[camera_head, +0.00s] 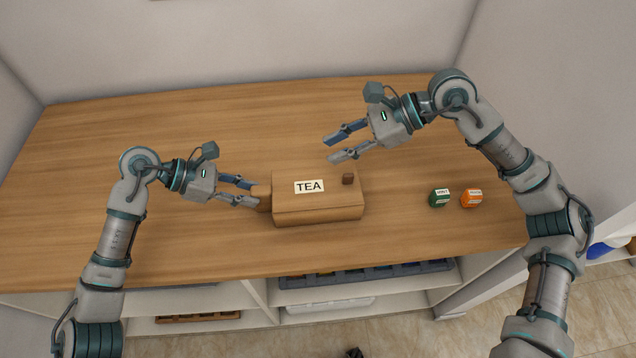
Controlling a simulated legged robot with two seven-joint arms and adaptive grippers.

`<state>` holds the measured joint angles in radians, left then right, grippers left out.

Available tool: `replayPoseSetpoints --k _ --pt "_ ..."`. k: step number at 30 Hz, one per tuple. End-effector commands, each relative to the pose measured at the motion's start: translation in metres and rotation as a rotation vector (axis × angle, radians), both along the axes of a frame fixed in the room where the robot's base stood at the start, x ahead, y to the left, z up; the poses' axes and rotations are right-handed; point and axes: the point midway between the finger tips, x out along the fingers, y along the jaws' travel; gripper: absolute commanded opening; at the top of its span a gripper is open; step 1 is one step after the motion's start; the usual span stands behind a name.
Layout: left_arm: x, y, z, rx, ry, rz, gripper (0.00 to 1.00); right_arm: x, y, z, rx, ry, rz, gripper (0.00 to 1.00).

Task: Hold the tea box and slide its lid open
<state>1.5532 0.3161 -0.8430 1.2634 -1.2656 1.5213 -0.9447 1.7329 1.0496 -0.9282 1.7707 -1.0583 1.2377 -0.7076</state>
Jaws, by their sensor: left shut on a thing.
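The tea box (318,214) is a wooden box on the table, with a white TEA label and a small dark brown knob (348,179) near the right end of its lid (328,176). The lid looks closed. My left gripper (256,193) is at the box's left end, shut on a brown piece there that looks like the box's handle (265,203). My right gripper (331,148) is open and empty, above and behind the lid, a little to the left of the knob and apart from it.
A green tea packet (439,198) and an orange packet (471,198) stand on the wooden table (150,215) to the right of the box. The table is otherwise clear. Shelves with trays (370,275) lie below its front edge. Walls close off the back and sides.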

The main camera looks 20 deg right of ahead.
Motion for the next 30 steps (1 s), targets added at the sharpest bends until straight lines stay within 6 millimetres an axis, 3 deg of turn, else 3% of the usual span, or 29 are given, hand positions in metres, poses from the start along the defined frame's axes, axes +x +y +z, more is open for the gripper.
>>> replayPoseSetpoints --k 6,11,30 --pt "0.000 0.001 -0.002 0.003 0.002 0.001 0.00 -0.019 -0.049 -0.016 -0.239 0.192 -0.078 0.29" --pt "0.000 0.001 -0.002 0.003 0.002 0.000 0.00 -0.025 -0.064 -0.021 -0.308 0.250 -0.109 0.29" --pt "0.000 0.001 -0.002 0.003 0.002 0.000 0.00 -0.016 -0.030 -0.076 -0.315 0.256 -0.110 0.29"
